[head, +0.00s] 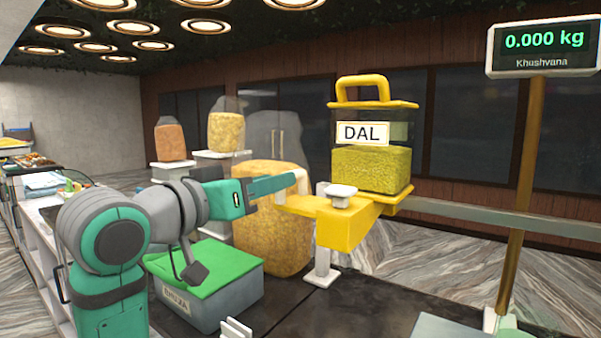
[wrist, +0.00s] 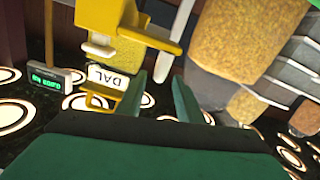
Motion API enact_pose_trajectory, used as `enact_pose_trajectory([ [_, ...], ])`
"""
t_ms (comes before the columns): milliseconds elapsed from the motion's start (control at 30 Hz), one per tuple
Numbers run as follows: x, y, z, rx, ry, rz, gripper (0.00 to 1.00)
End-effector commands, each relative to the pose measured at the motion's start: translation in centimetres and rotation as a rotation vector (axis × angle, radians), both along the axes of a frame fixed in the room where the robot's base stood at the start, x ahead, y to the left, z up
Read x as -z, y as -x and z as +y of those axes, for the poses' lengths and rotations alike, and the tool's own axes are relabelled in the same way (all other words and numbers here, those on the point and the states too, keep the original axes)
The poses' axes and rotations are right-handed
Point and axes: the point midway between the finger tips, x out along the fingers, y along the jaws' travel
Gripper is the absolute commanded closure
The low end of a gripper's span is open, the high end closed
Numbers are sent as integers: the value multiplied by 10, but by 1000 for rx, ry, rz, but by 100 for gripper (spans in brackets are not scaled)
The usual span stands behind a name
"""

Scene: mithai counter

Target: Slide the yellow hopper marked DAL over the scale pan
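The yellow hopper (head: 345,105) marked DAL has a clear body with yellow-green grains, a top handle and a yellow chute (head: 345,228) with a white knob (head: 340,191). It sits on a grey rail at right of centre. In the wrist view its label (wrist: 108,78) appears tilted, left of my fingers. My gripper (head: 284,187) is at the left of the chute's front; its fingers (wrist: 161,97) are apart with nothing clearly held between them. I cannot tell whether a finger touches the chute. A green surface (head: 450,328), possibly the scale pan, is cut off at bottom right.
The grey rail (head: 490,219) runs right from the hopper past a brass post (head: 521,180). The scale display (head: 541,42) reads 0.000 kg. A green-topped box (head: 208,295) stands below my arm. A large grain-filled container (head: 265,235) stands behind my gripper.

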Motion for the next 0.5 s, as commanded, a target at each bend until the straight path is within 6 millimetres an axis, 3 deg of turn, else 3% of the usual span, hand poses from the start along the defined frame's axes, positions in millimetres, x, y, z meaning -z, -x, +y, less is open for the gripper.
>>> enact_pose_trajectory([
  [500, 0, -66, -49, 2, 0, 0, 67],
])
